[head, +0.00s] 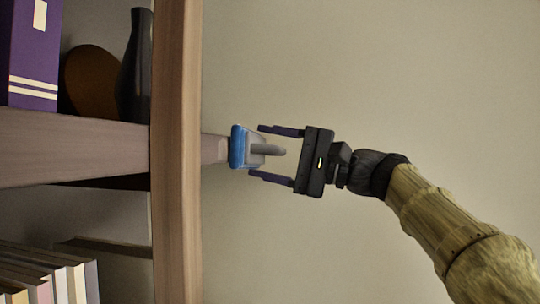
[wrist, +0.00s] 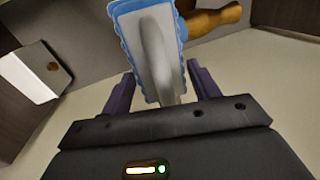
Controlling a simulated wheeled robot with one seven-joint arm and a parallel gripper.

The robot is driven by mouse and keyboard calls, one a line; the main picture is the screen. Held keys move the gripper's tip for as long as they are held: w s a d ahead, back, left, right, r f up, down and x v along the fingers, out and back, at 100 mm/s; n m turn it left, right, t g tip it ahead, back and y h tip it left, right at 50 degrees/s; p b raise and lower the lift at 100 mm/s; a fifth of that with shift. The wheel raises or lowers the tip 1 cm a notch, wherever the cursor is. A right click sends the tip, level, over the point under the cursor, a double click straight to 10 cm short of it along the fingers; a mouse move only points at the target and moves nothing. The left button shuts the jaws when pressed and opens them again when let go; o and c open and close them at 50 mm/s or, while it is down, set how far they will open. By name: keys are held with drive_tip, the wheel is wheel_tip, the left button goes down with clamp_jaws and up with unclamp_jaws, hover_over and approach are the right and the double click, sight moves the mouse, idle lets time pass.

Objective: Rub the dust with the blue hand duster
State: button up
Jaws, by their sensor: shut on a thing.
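The blue hand duster (head: 238,147) has a blue pad with a grey back and a grey handle. My gripper (head: 257,151) is shut on it, with a dark finger on either side of the handle. The pad faces left, at or close to the end of a light wooden shelf piece beside the upright; I cannot tell if they touch. In the wrist view the duster (wrist: 157,45) stands out ahead of my gripper (wrist: 158,82), its grey back toward the camera. I cannot make out any dust in either view.
A wooden upright (head: 176,150) stands left of the duster. Beyond it, a shelf (head: 75,145) holds a purple binder (head: 30,55), a brown round object (head: 90,80) and a dark vase (head: 136,70). Books (head: 45,270) stand below. The plain wall right of the upright is clear.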

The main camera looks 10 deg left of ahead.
sight(248, 151)
drive_tip(key=s+b, duration=0.2)
drive_tip(key=s, duration=0.1)
drive_tip(key=shift+s+a, duration=0.15)
drive_tip(key=shift+s, duration=0.1)
drive_tip(key=shift+s+b, duration=0.1)
drive_tip(key=shift+b, duration=0.25)
drive_tip(key=shift+s+f+b, duration=0.1)
drive_tip(key=shift+s+b, duration=0.4)
drive_tip(key=shift+s, duration=0.1)
drive_tip(key=shift+s+a+b, duration=0.15)
drive_tip(key=shift+s+b, duration=0.45)
drive_tip(key=shift+s, duration=0.55)
